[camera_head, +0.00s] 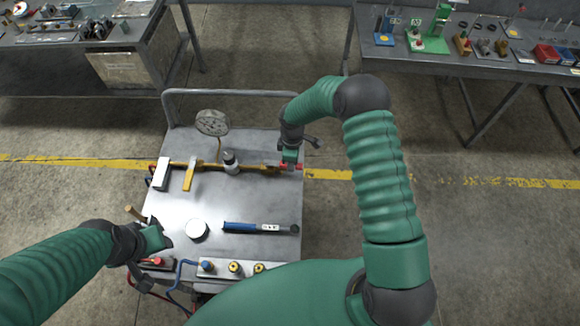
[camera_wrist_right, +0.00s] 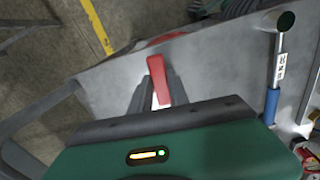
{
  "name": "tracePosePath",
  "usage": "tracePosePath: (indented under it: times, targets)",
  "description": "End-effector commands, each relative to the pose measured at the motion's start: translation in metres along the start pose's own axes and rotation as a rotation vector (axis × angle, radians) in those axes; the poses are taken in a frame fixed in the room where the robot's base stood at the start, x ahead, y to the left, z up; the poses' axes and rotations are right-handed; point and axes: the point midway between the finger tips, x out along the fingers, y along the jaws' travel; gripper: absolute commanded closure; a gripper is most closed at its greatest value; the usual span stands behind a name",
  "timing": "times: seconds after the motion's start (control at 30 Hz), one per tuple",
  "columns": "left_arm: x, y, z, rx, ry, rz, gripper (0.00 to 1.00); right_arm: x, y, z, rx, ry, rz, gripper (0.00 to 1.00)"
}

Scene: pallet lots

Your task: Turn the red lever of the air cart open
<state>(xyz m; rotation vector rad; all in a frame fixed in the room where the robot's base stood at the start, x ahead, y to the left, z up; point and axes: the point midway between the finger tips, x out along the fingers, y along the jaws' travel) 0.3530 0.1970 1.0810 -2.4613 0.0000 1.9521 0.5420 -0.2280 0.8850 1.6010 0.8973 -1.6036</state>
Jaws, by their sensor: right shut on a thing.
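The air cart (camera_head: 255,192) is a grey metal cart with a brass pipe (camera_head: 250,168) running across its top. The red lever (camera_head: 298,167) is at the pipe's right end, partly hidden by my right gripper (camera_head: 290,164). In the right wrist view the red lever (camera_wrist_right: 158,78) stands between the two grey fingers (camera_wrist_right: 157,98), and the gripper is shut on it. My left gripper (camera_head: 150,254) is over the cart's front left corner, near a red part (camera_head: 156,261); its fingers are too small to tell open or shut.
A round gauge (camera_head: 212,122) rises behind the pipe. A blue-handled tool (camera_head: 255,227) and a white round piece (camera_head: 196,229) lie on the cart top. A front block (camera_head: 220,268) carries several knobs. Benches stand at back left (camera_head: 60,62) and back right (camera_head: 480,62).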

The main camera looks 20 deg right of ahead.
Motion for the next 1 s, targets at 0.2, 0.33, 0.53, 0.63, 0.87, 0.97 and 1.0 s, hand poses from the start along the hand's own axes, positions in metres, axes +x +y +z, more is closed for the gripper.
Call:
tracePosePath:
  times: [0.2, 0.33, 0.53, 0.63, 0.87, 0.97, 1.0]
  targets:
    - [0.0028, 0.0, 0.0007, 0.0, 0.0, 0.0, 0.56, -0.0028, 0.0114, -0.0018, -0.072, 0.006, 0.011, 1.0]
    - [0.0032, 0.0, 0.0008, 0.0, 0.0, 0.0, 0.56, -0.003, 0.013, -0.0018, -0.095, 0.005, 0.011, 1.0]
    - [0.0033, 0.0, 0.0008, 0.0, 0.0, 0.0, 0.56, -0.0034, 0.0141, -0.002, -0.106, 0.005, 0.012, 1.0]
    - [0.0032, 0.0, 0.0008, 0.0, 0.0, 0.0, 0.56, -0.0035, 0.0144, -0.0021, -0.107, 0.004, 0.013, 1.0]
    - [0.0032, 0.0, 0.0007, 0.0, 0.0, 0.0, 0.56, -0.0034, 0.0144, -0.0021, -0.107, 0.004, 0.013, 0.67]
    - [0.0033, 0.0, 0.0008, 0.0, 0.0, 0.0, 0.56, -0.0025, 0.0131, -0.0018, -0.106, 0.003, 0.009, 0.56]
    - [0.0034, 0.0, 0.0008, 0.0, 0.0, 0.0, 0.56, -0.0021, 0.0126, -0.0016, -0.106, 0.003, 0.008, 0.56]
